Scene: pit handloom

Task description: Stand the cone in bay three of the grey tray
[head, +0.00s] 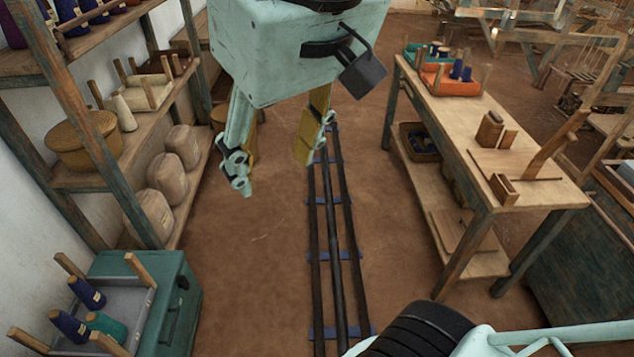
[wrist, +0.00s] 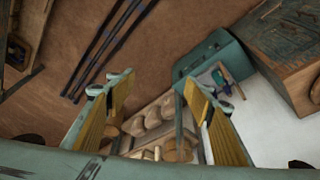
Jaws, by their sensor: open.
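The grey tray (head: 115,269) sits at the lower left in the head view, with wooden posts at its corners. Two navy cones (head: 87,293) and a teal cone (head: 105,325) are in it; which bays they occupy I cannot tell. A cream cone (head: 123,113) stands on the left shelf. Which cone is the task's is not clear. My gripper (head: 272,164) hangs open and empty above the floor, apart from everything. It also shows in the wrist view (wrist: 146,92).
The grey tray rests on a teal chest (head: 181,297). The left shelf (head: 100,165) holds a round basket (head: 85,142) and several sacks (head: 160,183). A wooden table (head: 455,120) with the orange tray (head: 440,87) stands right. Rails (head: 335,240) run along the clear floor between.

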